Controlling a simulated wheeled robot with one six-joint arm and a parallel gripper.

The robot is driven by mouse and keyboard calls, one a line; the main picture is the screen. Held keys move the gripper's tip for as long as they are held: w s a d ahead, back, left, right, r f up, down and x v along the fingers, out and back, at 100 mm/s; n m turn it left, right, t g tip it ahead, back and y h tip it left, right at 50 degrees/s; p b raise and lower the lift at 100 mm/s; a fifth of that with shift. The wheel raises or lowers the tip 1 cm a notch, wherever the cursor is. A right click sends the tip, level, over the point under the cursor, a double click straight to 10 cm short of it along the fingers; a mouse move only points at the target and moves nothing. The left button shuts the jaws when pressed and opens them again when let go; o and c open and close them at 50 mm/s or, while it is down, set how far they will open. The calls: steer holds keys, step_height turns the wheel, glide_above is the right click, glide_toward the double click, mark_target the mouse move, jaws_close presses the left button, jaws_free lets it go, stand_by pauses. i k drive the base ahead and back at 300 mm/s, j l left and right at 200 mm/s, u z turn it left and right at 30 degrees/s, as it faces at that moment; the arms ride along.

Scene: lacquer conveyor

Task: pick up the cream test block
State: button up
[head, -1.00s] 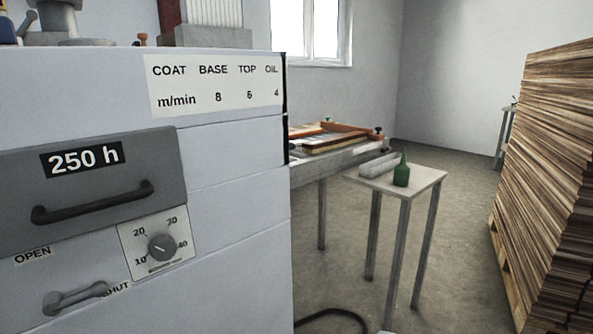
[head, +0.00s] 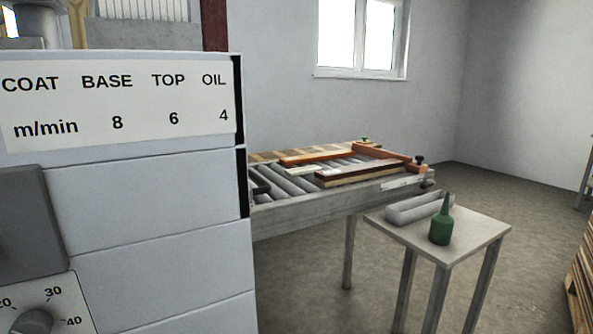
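A small pale cream piece (head: 318,169) lies on the rollers of the conveyor (head: 300,223), beyond the machine; it may be the cream test block, but it is too small to be sure. An orange-brown bar (head: 318,157) lies behind it, and a dark brown bar with a pale lower edge (head: 362,175) lies to its right. My gripper is not in view.
The pale machine cabinet (head: 160,205) fills the left side. A small side table (head: 480,232) holds a green bottle (head: 441,226) and a light grey trough-like piece (head: 412,207). Bare floor (head: 530,200) is free on the right. Stacked boards (head: 582,280) show at the right edge.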

mark_target(305, 169)
steer(key=i+l+u, duration=0.3)
steer(key=i+l, duration=0.5)
steer(key=i, duration=0.15)
steer(key=i+l+u, duration=0.35)
steer(key=i+l, duration=0.5)
steer(key=l, duration=0.15)
